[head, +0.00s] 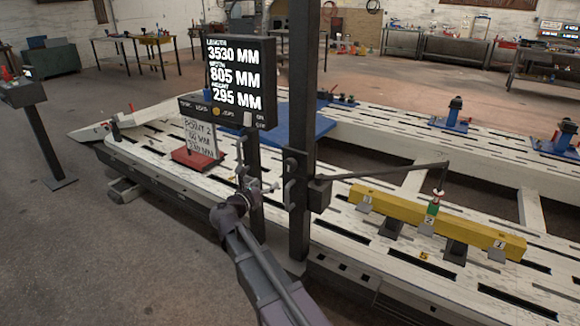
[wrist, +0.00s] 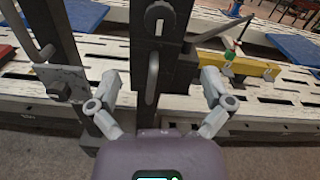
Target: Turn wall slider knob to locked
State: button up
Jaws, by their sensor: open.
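My gripper (head: 256,184) is open in front of a dark upright post (head: 302,95). In the wrist view, its two grey fingers (wrist: 160,84) are spread wide on either side of the post (wrist: 125,140), with nothing between them clearly held. The post carries a round grey knob (wrist: 159,18) at the top of the wrist view and an upright grey bar handle (wrist: 152,78) below it, between the fingers. Handles also show on the post's block (head: 290,190) in the head view. I cannot tell which part is the slider knob, nor read any locked mark.
A second post bears a display (head: 238,75) left of the dark post. A grey plate with a knob (wrist: 60,88) is near the left finger. A yellow beam (head: 440,222) lies right on the white slotted bench (head: 350,255). Open floor (head: 110,260) lies left.

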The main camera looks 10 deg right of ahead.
aim_at(288, 166)
jog(key=x, duration=1.3)
jog(key=shift+w+d, duration=0.25)
jog(key=shift+c, duration=0.2)
jog(key=c, duration=1.1)
